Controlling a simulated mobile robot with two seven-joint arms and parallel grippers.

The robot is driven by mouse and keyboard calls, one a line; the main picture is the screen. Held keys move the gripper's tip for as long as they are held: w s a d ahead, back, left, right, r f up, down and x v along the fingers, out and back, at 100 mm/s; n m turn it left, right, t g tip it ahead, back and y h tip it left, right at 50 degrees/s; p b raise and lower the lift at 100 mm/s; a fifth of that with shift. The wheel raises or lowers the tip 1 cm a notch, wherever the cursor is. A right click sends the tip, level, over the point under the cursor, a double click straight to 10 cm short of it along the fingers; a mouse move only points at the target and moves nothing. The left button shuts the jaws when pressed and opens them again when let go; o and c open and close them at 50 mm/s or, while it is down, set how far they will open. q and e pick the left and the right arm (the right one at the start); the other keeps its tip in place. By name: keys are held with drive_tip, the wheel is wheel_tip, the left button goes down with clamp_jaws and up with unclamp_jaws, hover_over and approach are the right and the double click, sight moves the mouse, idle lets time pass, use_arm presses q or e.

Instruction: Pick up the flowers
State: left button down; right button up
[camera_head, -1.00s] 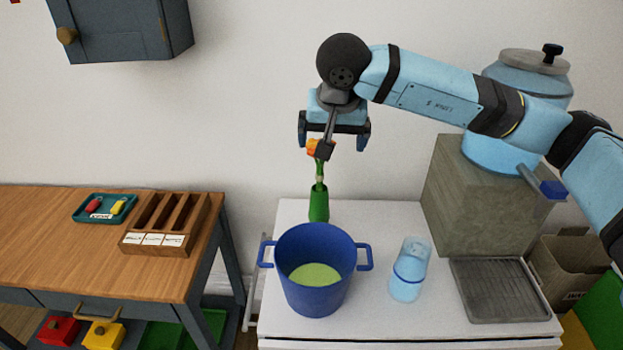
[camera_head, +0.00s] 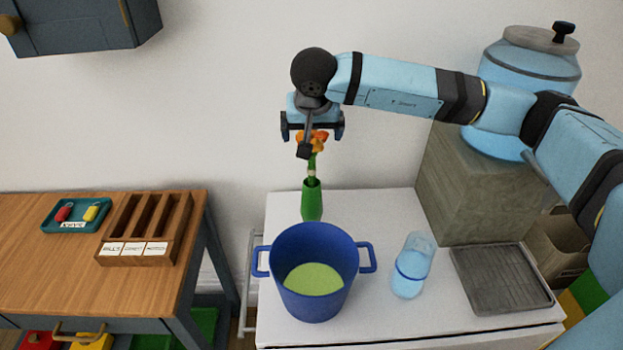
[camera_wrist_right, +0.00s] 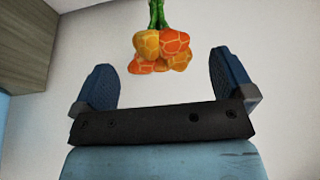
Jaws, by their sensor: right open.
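The orange flowers (camera_head: 315,140) stand on green stems in a green vase (camera_head: 312,201) at the back of the white counter, behind the blue pot. In the right wrist view the orange and yellow blooms (camera_wrist_right: 160,50) hang at the top middle, beyond the fingertips and roughly midway between them. My right gripper (camera_head: 312,133) is open and empty, just above and in front of the blooms. Its two dark blue fingers (camera_wrist_right: 165,80) are spread wide in the wrist view. Part of the blooms is hidden behind the gripper in the head view. My left gripper is not in view.
A blue two-handled pot (camera_head: 313,236) with green contents stands in front of the vase. A blue glass (camera_head: 411,266) stands to its right. A grey block (camera_head: 474,190) carries a blue dispenser (camera_head: 530,75), with a drip tray (camera_head: 500,280) before it. A wooden table (camera_head: 90,275) is left.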

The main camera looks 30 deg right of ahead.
sight(312, 135)
drive_tip(key=x, duration=0.5)
drive_tip(key=shift+w+d, duration=0.2)
drive_tip(key=shift+w, duration=0.2)
drive_tip(key=shift+r, duration=0.1)
drive_tip(key=c, duration=1.2)
drive_tip(key=shift+o, duration=0.2)
drive_tip(key=shift+r, duration=0.1)
